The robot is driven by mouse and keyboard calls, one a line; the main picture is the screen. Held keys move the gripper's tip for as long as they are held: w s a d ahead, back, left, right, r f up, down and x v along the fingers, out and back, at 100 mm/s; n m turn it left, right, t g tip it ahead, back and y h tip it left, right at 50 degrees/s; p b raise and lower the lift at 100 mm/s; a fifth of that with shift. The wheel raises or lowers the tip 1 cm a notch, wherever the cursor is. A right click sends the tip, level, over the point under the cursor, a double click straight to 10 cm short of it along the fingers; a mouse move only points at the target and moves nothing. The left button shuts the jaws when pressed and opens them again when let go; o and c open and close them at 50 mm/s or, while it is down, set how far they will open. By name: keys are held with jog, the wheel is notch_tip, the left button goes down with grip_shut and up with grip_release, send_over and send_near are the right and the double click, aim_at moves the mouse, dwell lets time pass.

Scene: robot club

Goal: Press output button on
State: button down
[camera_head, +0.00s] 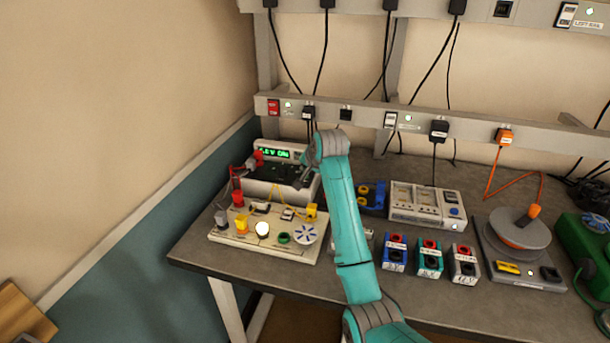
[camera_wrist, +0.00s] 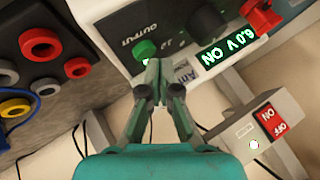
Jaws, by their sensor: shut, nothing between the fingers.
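The bench power supply (camera_head: 262,190) stands at the back left of the table; its green display (camera_head: 280,153) is lit. In the wrist view the display (camera_wrist: 228,48) reads 6.0 V ON. The green output button (camera_wrist: 145,48) sits under the word OUTPUT on the front panel, with a small lit spot just below it. My gripper (camera_wrist: 163,68) is shut and empty, its tips right beside the button's lower right edge in that view. I cannot tell whether they touch it. In the head view my gripper (camera_head: 305,181) is over the supply, and the button cannot be made out.
A white circuit board (camera_head: 268,245) with a glowing lamp (camera_head: 262,229) and a fan (camera_head: 305,234) lies in front of the supply. A red plug (camera_wrist: 262,18) is beside the display. A power strip with a red switch (camera_wrist: 270,122) is close by.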

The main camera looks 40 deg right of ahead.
jog(key=shift+r, duration=3.05)
